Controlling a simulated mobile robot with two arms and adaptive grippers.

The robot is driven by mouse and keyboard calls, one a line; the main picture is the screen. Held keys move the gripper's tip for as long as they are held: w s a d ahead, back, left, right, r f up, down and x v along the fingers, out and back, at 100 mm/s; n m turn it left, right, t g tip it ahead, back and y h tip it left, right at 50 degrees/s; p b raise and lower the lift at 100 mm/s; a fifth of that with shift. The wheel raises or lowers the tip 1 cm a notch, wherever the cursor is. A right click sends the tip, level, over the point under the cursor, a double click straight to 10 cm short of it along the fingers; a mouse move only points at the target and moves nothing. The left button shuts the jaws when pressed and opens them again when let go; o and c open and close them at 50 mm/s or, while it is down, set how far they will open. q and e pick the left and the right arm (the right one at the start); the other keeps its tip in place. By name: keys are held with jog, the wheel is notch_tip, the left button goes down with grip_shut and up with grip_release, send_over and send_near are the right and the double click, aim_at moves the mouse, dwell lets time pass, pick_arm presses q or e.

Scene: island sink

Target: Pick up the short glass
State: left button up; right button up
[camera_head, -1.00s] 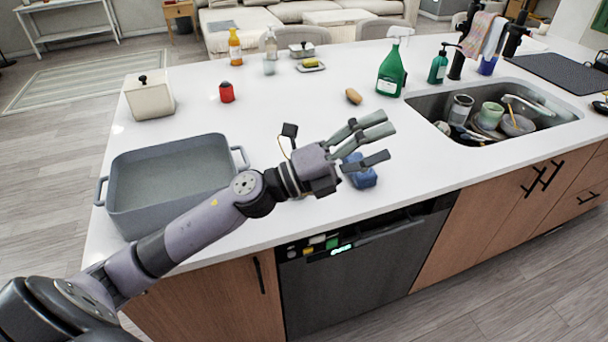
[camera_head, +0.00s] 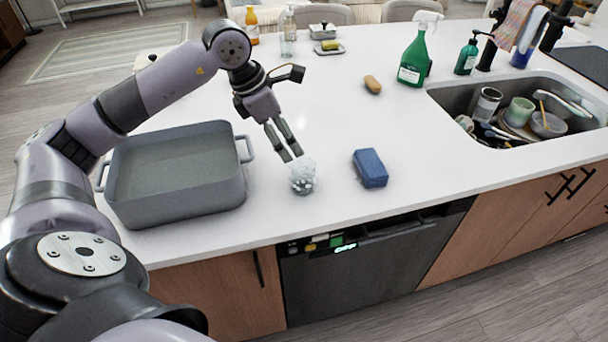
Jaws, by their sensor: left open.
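A short clear glass (camera_head: 288,48) stands on the white counter near the back, in front of a clear bottle (camera_head: 289,22). It is small and faint in the head view. My left gripper (camera_head: 293,157) is open and points down and forward over the front part of the counter, well nearer than the glass. Its fingertips are just above or behind a whitish-grey scrubber (camera_head: 302,177); I cannot tell whether they touch it. Nothing shows between the fingers. My right gripper is not in view.
A grey roasting pan (camera_head: 180,170) stands left of the gripper. A blue sponge (camera_head: 370,168) lies to its right. A brown potato-like item (camera_head: 372,84), a green spray bottle (camera_head: 416,55) and a filled sink (camera_head: 470,97) are farther right. The middle counter is mostly clear.

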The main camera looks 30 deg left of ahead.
aim_at(309, 174)
pick_arm(q)
jog(key=p+x, duration=0.2)
jog(key=x, duration=0.6)
jog(key=shift+w+d+f, duration=0.15)
jog(key=shift+w+f, duration=0.05)
jog(key=shift+f, duration=0.15)
jog(key=shift+w+d+f+p, duration=0.15)
jog(key=shift+d+f+p, duration=0.05)
jog(key=shift+f+p, duration=0.35)
jog(key=p+x, duration=0.1)
jog(key=x, duration=0.2)
jog(key=shift+w+f+p, duration=0.1)
jog(key=shift+f+p, duration=0.15)
jog(key=shift+p, duration=0.05)
jog(key=shift+w+f, duration=0.1)
jog(key=shift+f, duration=0.25)
jog(key=shift+c, duration=0.2)
jog(key=shift+r, duration=0.1)
jog(key=c, duration=1.3)
